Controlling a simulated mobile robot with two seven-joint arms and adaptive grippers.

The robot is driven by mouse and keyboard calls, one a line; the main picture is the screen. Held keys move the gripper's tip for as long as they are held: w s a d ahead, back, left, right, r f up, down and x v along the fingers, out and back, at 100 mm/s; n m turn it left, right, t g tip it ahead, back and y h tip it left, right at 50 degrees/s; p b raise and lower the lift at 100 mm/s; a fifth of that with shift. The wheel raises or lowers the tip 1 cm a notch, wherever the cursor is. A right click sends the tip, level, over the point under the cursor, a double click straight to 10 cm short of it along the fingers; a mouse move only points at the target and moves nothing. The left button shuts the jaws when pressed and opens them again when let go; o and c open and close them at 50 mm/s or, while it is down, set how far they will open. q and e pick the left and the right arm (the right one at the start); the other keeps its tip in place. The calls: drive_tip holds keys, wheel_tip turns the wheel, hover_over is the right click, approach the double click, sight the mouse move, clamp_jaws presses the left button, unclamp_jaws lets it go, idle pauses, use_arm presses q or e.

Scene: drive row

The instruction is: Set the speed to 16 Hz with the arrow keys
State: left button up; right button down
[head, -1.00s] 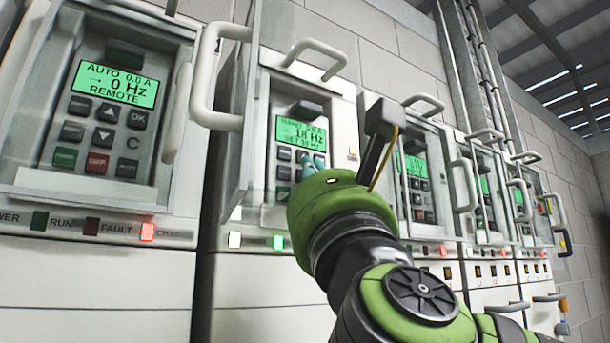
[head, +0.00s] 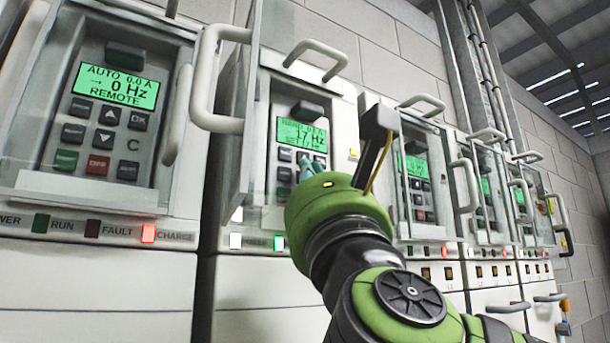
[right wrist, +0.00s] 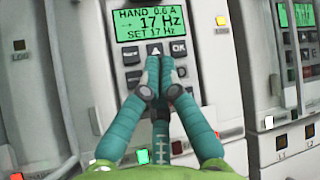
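The drive's green display (right wrist: 149,20) reads HAND, 0.6 A, 17 Hz and SET 17 Hz in the right wrist view. It is smaller and blurred in the head view (head: 302,135). Below it the up-arrow key (right wrist: 155,49) shows between a grey key and the OK key (right wrist: 179,48). My right gripper (right wrist: 160,63) has its teal fingers together with nothing between them. Its tips are just below the up-arrow key, over the middle of the row beneath, and hide the down-arrow key. I cannot tell whether they touch it. In the head view the right gripper (head: 305,170) is partly hidden by its wrist.
A clear door with a white handle (head: 207,80) stands open left of this keypad. A neighbouring drive's display (head: 115,86) at left reads AUTO, 0 Hz, REMOTE. More drives (head: 420,180) with handles line the wall to the right. Indicator lamps (head: 279,243) sit below the keypad.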

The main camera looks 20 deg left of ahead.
drive_tip(key=shift+s+d, duration=0.1)
drive_tip(key=shift+s+d+b, duration=0.4)
drive_tip(key=shift+d+b, duration=0.05)
drive_tip(key=shift+d, duration=0.05)
idle(0.3)
drive_tip(key=shift+w+a, duration=0.1)
drive_tip(key=shift+w+a, duration=0.2)
drive_tip(key=shift+a, duration=0.05)
